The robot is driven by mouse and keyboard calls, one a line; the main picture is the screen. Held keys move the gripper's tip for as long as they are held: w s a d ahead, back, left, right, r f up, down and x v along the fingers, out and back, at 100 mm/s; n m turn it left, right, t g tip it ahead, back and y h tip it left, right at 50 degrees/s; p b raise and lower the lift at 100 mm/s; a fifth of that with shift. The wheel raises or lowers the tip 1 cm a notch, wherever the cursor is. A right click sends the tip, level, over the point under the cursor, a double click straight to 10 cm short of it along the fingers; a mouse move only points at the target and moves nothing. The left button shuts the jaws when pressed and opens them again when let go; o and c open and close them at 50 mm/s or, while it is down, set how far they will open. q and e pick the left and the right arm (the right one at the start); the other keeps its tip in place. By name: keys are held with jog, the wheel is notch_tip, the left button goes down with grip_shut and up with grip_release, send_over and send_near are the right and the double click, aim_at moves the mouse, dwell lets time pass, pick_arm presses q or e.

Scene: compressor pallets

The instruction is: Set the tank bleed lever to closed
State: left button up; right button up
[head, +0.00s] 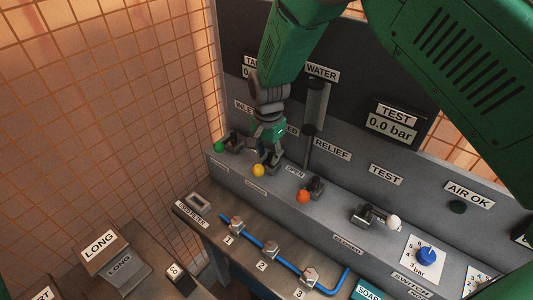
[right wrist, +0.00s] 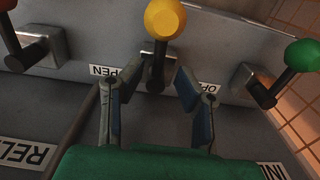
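The tank bleed lever has a yellow ball knob (head: 258,170) and stands between the green-knobbed and orange-knobbed levers. Its label on the panel is mostly hidden by my arm; only "ED" shows. In the right wrist view the yellow knob (right wrist: 165,18) tops a dark stem on a grey block, with OPEN labels on both sides of it. My right gripper (head: 268,157) is right at this lever. In the right wrist view its two fingers (right wrist: 155,78) are spread, one on each side of the stem, with gaps visible. My left gripper is not in view.
The inlet lever with a green knob (head: 218,146) is to the left, and the orange-knobbed lever (head: 303,196) to the right. Farther right are a white-knobbed lever (head: 393,222) and a blue dial (head: 427,256). A lower bench with blue piping (head: 288,264) lies in front.

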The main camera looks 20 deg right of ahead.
notch_tip(320, 180, up, 12)
dwell(0.5)
